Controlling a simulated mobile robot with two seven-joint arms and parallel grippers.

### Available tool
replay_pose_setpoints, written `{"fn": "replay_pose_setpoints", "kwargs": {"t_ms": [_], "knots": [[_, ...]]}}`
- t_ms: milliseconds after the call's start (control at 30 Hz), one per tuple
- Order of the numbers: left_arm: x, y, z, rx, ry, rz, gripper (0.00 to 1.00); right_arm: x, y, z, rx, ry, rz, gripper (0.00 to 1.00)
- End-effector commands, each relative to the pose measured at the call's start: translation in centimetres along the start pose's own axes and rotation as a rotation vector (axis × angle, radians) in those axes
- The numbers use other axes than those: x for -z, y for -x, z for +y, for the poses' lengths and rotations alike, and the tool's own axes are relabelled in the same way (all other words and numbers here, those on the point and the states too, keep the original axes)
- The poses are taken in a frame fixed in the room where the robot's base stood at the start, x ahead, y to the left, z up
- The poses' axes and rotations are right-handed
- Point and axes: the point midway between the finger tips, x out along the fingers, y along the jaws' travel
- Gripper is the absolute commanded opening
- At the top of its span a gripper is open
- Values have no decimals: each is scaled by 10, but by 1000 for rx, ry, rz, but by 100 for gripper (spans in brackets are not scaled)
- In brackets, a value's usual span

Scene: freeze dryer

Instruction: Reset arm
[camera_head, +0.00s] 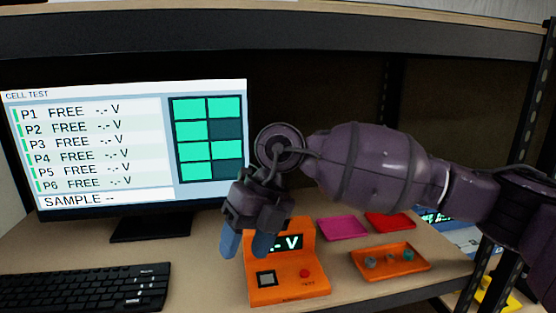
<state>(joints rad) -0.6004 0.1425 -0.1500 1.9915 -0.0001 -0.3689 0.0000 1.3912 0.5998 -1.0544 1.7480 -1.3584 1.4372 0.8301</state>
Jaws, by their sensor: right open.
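My right arm comes in from the right, with a purple body. My right gripper (247,245) has two blue fingertips pointing down, with a gap between them, and it is open and empty. It hangs in front of and above the orange cell tester (290,290), hiding part of the tester's display. The tester shows a "- V" reading, a dark square pad and a red button. I cannot tell the exact height of the fingertips over it. My left gripper is not in view.
A monitor (90,140) headed "CELL TEST" stands at the left, with a black keyboard (85,288) before it. An orange tray (390,272) holds several small round parts. Magenta (343,228) and red (391,221) trays lie behind it. A shelf beam (200,35) crosses above.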

Motion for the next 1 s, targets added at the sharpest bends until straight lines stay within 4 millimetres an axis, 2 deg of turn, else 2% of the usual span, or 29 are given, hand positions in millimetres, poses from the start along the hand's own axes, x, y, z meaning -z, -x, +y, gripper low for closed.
{"fn": "replay_pose_setpoints", "kwargs": {"t_ms": [100, 233, 400, 533, 667, 767, 867, 1000], "knots": [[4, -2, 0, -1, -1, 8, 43, 9, -21, 25, -215, 24, -6, 52], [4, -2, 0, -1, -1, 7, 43, 18, -33, 56, -510, 23, -41, 52], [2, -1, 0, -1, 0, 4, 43, 24, -25, 86, -900, -39, -129, 52], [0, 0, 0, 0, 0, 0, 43, 25, -7, 93, -1177, -136, -224, 52], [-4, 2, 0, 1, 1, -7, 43, 22, 14, 82, -1425, -276, -342, 52], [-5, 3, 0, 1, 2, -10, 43, 19, 29, 62, -1593, -413, -444, 52], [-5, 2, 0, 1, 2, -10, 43, 18, 40, 33, -1737, -575, -555, 52], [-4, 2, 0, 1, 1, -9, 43, 21, 45, -19, -1890, -840, -717, 52]]}}
